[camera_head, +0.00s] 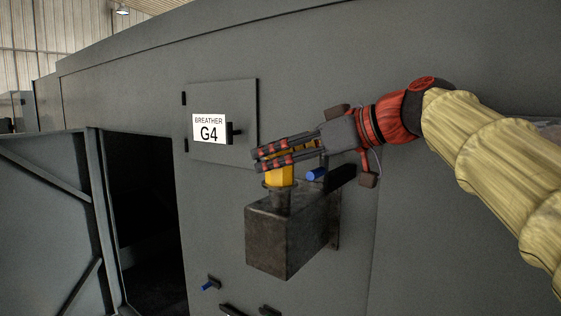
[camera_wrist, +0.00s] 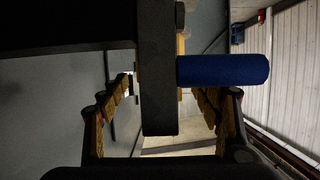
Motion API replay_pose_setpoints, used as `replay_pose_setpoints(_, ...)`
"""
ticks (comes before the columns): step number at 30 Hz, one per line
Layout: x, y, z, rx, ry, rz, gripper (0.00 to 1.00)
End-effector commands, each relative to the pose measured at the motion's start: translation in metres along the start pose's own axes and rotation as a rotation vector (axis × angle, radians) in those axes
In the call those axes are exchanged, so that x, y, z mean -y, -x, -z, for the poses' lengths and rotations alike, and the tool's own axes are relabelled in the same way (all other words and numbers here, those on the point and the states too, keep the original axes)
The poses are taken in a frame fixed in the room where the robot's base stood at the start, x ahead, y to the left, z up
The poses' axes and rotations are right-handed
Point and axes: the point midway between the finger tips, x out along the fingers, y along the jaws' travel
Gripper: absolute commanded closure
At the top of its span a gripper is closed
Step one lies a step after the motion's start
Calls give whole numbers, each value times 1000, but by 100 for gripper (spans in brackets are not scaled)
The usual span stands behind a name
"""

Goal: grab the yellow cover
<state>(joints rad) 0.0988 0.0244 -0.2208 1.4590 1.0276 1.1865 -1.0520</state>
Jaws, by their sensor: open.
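The yellow cover (camera_head: 280,177) sits on a short round neck on top of a dark grey box fixed to the panel wall, in the head view. My gripper (camera_head: 259,160) reaches in from the right, its fingers pointing left at the height of the cover's top and partly hiding it. The fingers are open; I cannot tell whether they straddle the cover or touch it. In the wrist view my gripper's fingers (camera_wrist: 170,98) stand apart, with a dark bar and a blue handle (camera_wrist: 222,70) in front of them. The cover is not clearly visible there.
The grey box (camera_head: 270,240) juts out below my gripper. The blue handle (camera_head: 316,175) is close under my gripper. A dark doorway (camera_head: 143,220) opens farther left. Another blue-ended handle (camera_head: 209,285) is lower down.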

Motion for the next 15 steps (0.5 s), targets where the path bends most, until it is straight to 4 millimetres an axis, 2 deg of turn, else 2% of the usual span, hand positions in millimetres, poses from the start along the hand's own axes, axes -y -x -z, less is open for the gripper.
replay_pose_setpoints(15,0,0,0,0,0,0,62)
